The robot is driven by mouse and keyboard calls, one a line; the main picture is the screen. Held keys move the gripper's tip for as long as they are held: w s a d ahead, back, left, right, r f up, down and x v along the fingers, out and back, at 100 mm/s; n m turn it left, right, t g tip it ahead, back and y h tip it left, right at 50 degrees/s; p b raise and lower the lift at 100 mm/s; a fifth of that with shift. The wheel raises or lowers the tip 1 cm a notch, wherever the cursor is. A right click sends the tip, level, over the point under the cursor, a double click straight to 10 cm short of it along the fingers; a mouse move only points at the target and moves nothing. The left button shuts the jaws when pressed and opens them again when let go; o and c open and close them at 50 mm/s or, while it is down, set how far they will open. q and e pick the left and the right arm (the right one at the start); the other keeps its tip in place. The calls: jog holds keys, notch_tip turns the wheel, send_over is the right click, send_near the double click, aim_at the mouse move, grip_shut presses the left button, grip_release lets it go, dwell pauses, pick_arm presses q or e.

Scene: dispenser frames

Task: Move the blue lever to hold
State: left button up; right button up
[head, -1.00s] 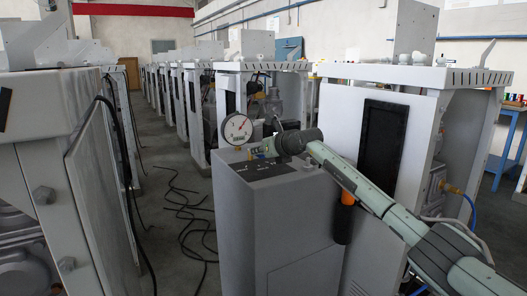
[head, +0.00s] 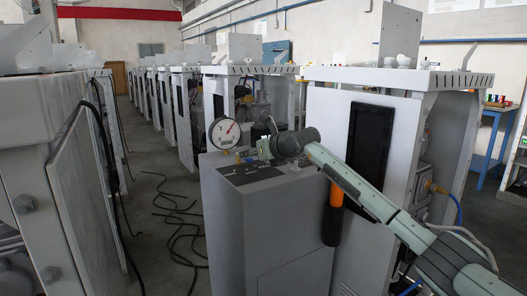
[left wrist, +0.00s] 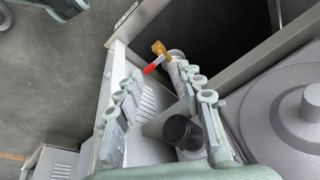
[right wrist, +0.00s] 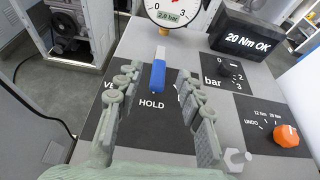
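The blue lever (right wrist: 157,76) shows in the right wrist view on a dark panel plate, with its blue end pointing at the word HOLD (right wrist: 151,104). A "VE…" label is partly covered at its left, and a label at its right is mostly hidden. My right gripper (right wrist: 156,88) is open, one finger on each side of the lever, with gaps visible. In the head view my right gripper (head: 265,149) is over the grey cabinet's top (head: 225,166). My left gripper (left wrist: 158,76) is open and empty in the left wrist view.
A pressure gauge (right wrist: 178,12) reading 2.0 bar stands behind the lever. A black "20 Nm OK" display (right wrist: 248,38), a black bar knob (right wrist: 228,68) and an orange knob (right wrist: 286,135) lie right. A red-handled fitting (left wrist: 152,64) is near my left fingers.

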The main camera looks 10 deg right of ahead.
jog(key=v, duration=0.8)
jog(key=shift+s+d, duration=0.1)
jog(key=shift+s, duration=0.2)
